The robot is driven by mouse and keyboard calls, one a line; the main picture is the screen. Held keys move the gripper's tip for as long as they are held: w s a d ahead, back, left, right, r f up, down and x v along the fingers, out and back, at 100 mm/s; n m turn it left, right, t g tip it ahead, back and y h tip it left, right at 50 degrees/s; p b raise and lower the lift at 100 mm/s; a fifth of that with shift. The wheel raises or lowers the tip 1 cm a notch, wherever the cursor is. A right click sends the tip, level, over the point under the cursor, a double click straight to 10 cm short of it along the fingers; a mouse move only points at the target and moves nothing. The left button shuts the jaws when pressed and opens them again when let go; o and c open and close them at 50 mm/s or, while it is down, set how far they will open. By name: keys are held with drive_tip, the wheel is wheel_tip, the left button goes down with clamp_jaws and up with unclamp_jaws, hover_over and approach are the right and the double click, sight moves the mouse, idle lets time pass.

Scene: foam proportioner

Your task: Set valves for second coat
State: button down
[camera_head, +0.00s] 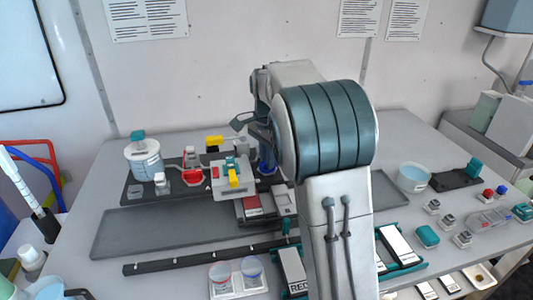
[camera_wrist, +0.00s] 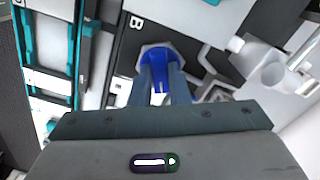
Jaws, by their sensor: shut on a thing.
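My gripper (camera_wrist: 163,95) is shut on a blue part (camera_wrist: 160,58) next to a panel lettered "B" in the wrist view. What the blue part belongs to is mostly hidden by the fingers. In the head view a blue vessel (camera_head: 267,162) shows beside my arm, below the gripper. Left of it stands a pale grey block (camera_head: 229,188) with a yellow handle (camera_head: 233,173) and a small red part (camera_head: 216,172) on its face. Another yellow handle (camera_head: 214,141) sits behind. A red vessel (camera_head: 192,176) stands to the left of the block.
A clear tub with a teal cap (camera_head: 145,160) stands at left on a dark plate. A bowl (camera_head: 414,178) stands at right. My arm hides the table's middle.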

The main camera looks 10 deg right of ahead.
drive_tip(key=m+p, duration=0.1)
drive_tip(key=m, duration=0.4)
drive_tip(key=shift+p, duration=0.3)
drive_tip(key=shift+m, duration=0.3)
drive_tip(key=c, duration=1.4)
unclamp_jaws()
wheel_tip(320, 180, up, 14)
drive_tip(key=shift+f, duration=0.1)
